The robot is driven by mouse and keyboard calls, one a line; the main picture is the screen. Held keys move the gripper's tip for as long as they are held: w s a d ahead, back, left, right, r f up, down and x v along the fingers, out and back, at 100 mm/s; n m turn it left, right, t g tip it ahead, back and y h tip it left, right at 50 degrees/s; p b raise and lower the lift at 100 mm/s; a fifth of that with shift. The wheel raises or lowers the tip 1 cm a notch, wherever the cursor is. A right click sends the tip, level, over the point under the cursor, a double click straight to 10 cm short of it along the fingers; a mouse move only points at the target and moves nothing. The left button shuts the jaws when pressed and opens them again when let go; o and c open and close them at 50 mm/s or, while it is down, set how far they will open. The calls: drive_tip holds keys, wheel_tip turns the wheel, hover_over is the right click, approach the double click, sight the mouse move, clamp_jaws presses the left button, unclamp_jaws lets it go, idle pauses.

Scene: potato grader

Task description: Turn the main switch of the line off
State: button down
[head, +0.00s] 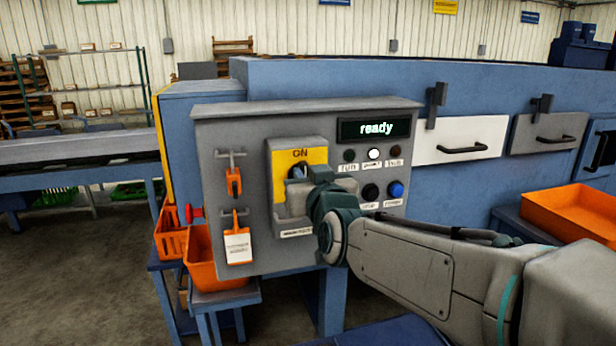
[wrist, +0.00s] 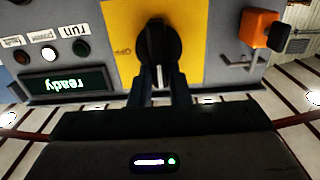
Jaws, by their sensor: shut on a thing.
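The main switch is a black rotary knob (wrist: 158,45) on a yellow plate (wrist: 115,20). In the head view the yellow plate (head: 316,156) carries the word ON at its top, and the knob (head: 297,172) is mostly hidden behind my gripper. My gripper (wrist: 161,88) is shut on the knob, one finger on each side. A white mark on the knob points toward the bottom of the upside-down wrist view, the ON side. Small lettering shows on the plate left of the knob there. The display (head: 373,129) reads "ready", and the white lamp (head: 375,154) below it is lit.
An orange padlock (head: 233,182) and an orange-and-white tag (head: 238,245) hang on the panel's left side. A blue button (head: 396,189) and a black knob (head: 370,192) sit at right. Orange bins (head: 203,262) stand below left. An orange tray (head: 575,212) is at right.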

drive_tip(key=shift+f, duration=0.1)
drive_tip(key=shift+w+d+f+m+b, duration=0.1)
drive_tip(key=shift+d+f+m+b, duration=0.2)
drive_tip(key=shift+m+b, duration=2.45)
drive_tip(key=shift+w+d+f+m+b, duration=0.1)
drive_tip(key=shift+d+f+m+b, duration=0.15)
drive_tip(key=shift+m+b, duration=2.5)
drive_tip(key=shift+w+d+f+m+b, duration=0.1)
drive_tip(key=shift+d+f+m+b, duration=0.2)
drive_tip(key=shift+m+b, duration=2.4)
drive_tip(key=shift+m+p, duration=0.8)
drive_tip(key=shift+m, duration=0.1)
drive_tip(key=c, duration=1.4)
unclamp_jaws()
drive_tip(key=shift+o, duration=0.2)
